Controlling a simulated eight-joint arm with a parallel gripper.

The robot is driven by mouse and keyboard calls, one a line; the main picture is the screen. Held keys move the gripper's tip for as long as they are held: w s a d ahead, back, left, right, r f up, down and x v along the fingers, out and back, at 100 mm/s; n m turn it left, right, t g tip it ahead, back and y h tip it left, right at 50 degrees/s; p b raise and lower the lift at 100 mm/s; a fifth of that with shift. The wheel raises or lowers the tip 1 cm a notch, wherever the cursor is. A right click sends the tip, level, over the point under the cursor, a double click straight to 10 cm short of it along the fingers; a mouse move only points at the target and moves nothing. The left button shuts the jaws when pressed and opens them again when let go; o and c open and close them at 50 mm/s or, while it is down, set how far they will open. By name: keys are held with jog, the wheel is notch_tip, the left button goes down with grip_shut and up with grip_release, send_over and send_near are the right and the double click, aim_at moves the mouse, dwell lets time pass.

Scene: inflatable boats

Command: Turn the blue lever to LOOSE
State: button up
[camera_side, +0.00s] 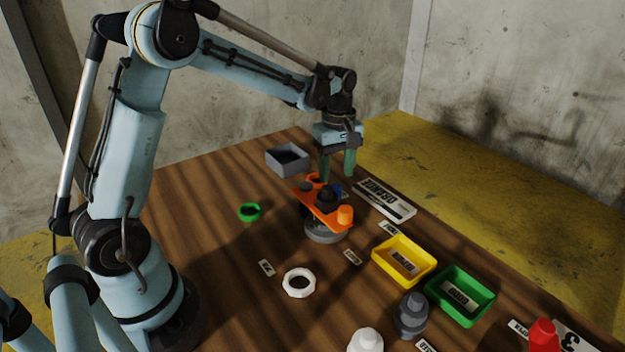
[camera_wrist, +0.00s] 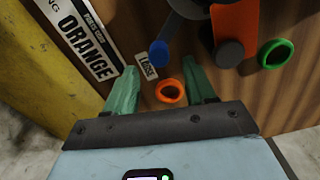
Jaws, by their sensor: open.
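The blue lever (camera_wrist: 160,53) points toward my gripper from a dark round part. A small LOOSE label (camera_wrist: 147,67) lies beside its tip, to the left in the wrist view. Only a bit of the lever (camera_side: 337,188) shows in the side view, beside the orange plate (camera_side: 327,212), which sits on a grey round base (camera_side: 325,236). My gripper (camera_wrist: 162,72) is open, with green fingers; in the wrist view the lever's tip appears between the fingertips, and I cannot tell whether they touch it. In the side view my gripper (camera_side: 336,172) points down just behind the plate.
An orange ring (camera_wrist: 171,91) lies near my fingers, a green ring (camera_wrist: 275,53) farther right. The side view shows a grey box (camera_side: 287,158), an ORANGE sign (camera_side: 384,200), a yellow tray (camera_side: 404,261), a green tray (camera_side: 460,295) and a white ring (camera_side: 299,282) on the table.

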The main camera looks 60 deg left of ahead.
notch_tip(320, 180, up, 8)
jog(key=shift+r, duration=0.15)
dwell(0.4)
jog(key=s+d+m+t, duration=0.3)
jog(key=s+d+m, duration=0.1)
jog(key=s+m, duration=0.3)
jog(key=s+d+f+m+t, duration=0.1)
jog(key=s+d+m+t, duration=0.3)
jog(key=s+m, duration=0.3)
jog(key=shift+s+d+f+m, duration=0.25)
jog(key=shift+s+d+m, duration=0.1)
jog(key=shift+m, duration=0.55)
